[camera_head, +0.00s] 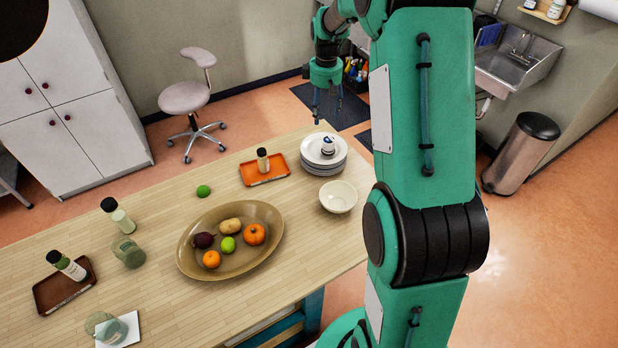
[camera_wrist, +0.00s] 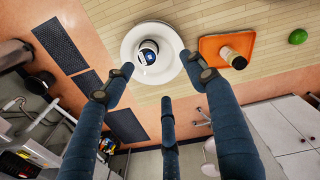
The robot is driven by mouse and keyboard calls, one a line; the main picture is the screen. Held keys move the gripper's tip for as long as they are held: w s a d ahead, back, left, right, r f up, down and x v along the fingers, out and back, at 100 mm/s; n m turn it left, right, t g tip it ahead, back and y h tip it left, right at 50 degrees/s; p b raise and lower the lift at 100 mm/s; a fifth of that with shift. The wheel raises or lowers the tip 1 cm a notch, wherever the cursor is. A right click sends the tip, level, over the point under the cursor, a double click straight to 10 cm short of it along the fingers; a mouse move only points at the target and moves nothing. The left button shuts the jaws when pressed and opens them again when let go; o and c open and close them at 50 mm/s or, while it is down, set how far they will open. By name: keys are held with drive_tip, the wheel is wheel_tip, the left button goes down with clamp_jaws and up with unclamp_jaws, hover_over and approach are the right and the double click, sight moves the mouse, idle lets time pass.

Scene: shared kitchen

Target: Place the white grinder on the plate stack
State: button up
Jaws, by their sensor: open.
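The white grinder (camera_head: 328,145), small and white with a dark blue patch, stands on the top plate of the white plate stack (camera_head: 311,163). It appears upright and sits inside the rim. In the wrist view the grinder (camera_wrist: 148,52) shows near the middle of the round white plate (camera_wrist: 131,37). My gripper (camera_head: 327,118) is above and beyond the stack in the head view, apart from the grinder.
An orange tray (camera_head: 250,180) with a dark-capped bottle (camera_head: 263,160) lies left of the stack. A cream bowl (camera_head: 338,196) stands in front of it. A large oval platter (camera_head: 192,262) holds fruit and vegetables. A lime (camera_head: 203,191) lies loose on the table.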

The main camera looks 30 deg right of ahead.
drive_tip(key=s+a+r+m+t, duration=0.2)
drive_tip(key=s+a+r+t, duration=0.1)
drive_tip(key=s+a+r, duration=1.5)
drive_tip(key=s+a+m+t, duration=0.1)
drive_tip(key=s+a, duration=0.4)
drive_tip(key=s, duration=0.5)
drive_tip(key=s+a+m+t, duration=0.1)
drive_tip(key=s+a, duration=0.5)
drive_tip(key=s, duration=0.4)
drive_tip(key=shift+s+a+m, duration=0.2)
drive_tip(key=shift+s+m, duration=0.15)
drive_tip(key=shift+m, duration=0.05)
drive_tip(key=shift+r, duration=0.1)
wheel_tip(320, 180, down, 9)
drive_tip(key=b, duration=0.8)
drive_tip(key=shift+r+b, duration=0.15)
drive_tip(key=shift+b, duration=0.2)
